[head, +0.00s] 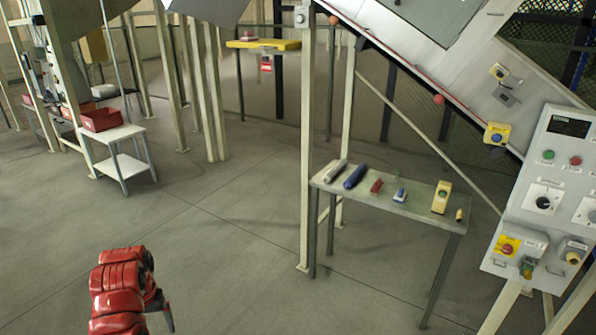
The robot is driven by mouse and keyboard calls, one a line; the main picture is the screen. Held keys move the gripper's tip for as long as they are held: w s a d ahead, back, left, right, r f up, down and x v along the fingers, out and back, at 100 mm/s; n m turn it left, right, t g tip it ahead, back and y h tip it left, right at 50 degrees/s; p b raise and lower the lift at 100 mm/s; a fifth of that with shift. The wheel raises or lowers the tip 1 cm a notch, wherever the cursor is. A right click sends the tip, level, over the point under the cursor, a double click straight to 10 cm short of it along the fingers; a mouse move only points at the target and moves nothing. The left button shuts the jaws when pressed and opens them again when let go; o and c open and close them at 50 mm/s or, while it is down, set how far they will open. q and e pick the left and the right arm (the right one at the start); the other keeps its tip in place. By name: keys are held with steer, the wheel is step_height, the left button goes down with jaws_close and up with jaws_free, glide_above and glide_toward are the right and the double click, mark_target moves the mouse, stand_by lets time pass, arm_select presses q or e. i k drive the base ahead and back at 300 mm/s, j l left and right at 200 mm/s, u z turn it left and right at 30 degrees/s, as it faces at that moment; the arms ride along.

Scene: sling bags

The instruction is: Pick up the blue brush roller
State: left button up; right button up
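The blue brush roller (355,176) is a dark blue cylinder lying on a small grey table (415,207) in the head view, right of the centre. It lies toward the table's left end, just beside a pale grey roller (336,170). My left arm is red and shows at the bottom left. Part of my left gripper (160,306) shows as a dark piece at its end, far from the table. I cannot tell whether it is open or shut. My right gripper is not in view.
A red item (377,186), a small blue-and-white item (400,195) and a yellow box (441,197) share the table. A beige post (307,130) stands by its left end. A control panel (545,200) stands at right. The floor (215,250) before the table is clear.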

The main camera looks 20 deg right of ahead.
mark_target(359, 171)
steer(key=z, duration=1.1)
